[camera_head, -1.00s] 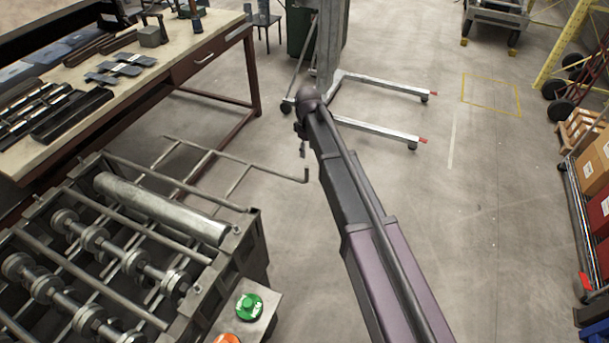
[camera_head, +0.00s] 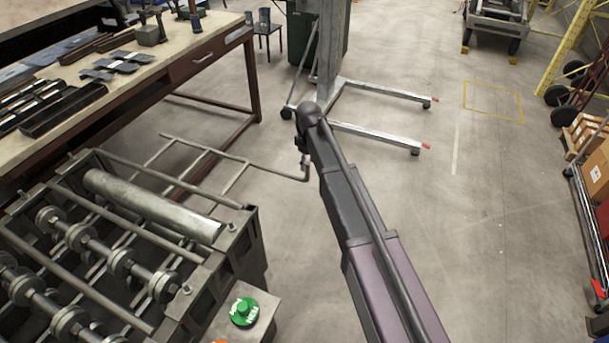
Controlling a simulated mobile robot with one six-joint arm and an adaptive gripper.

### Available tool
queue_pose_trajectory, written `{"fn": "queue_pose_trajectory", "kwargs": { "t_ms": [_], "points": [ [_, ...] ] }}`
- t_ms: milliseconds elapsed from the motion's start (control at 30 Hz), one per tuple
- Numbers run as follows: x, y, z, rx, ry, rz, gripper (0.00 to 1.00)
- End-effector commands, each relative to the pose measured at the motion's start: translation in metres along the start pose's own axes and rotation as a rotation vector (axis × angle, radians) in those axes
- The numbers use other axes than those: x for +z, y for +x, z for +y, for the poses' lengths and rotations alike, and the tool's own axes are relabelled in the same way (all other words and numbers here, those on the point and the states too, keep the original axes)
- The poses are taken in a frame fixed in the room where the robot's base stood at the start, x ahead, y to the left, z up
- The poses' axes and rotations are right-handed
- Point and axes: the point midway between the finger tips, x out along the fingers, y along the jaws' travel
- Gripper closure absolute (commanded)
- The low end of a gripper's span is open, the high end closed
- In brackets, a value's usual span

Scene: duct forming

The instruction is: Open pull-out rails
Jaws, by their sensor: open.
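The forming machine (camera_head: 215,262) stands at the lower left, with rollers on shafts and a large smooth cylinder. Thin grey pull-out rails (camera_head: 235,157), joined by crossbars like a ladder, stick out from its far side above the floor. Their right end bends upward in a short tip. My arm reaches in from the bottom right. My gripper (camera_head: 303,148) hangs below the arm's end, small and dark, right by that bent tip. It is open, with nothing held. Whether it touches the rail I cannot tell, and its fingers are hard to make out.
A workbench (camera_head: 215,42) with metal parts and a drawer stands at the upper left. A grey lifting stand (camera_head: 385,88) has legs spread on the floor beyond my arm. A green button (camera_head: 244,311) sits on the machine's corner.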

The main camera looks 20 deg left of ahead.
Motion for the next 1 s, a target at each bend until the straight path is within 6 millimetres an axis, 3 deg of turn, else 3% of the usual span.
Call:
{"fn": "queue_pose_trajectory", "kwargs": {
  "t_ms": [433,1000],
  "points": [
    [0.001,0.035,0.001,0.0,0.001,0.0,0.41],
    [0.001,0.041,0.001,0.0,0.002,0.0,0.41]
  ]
}}
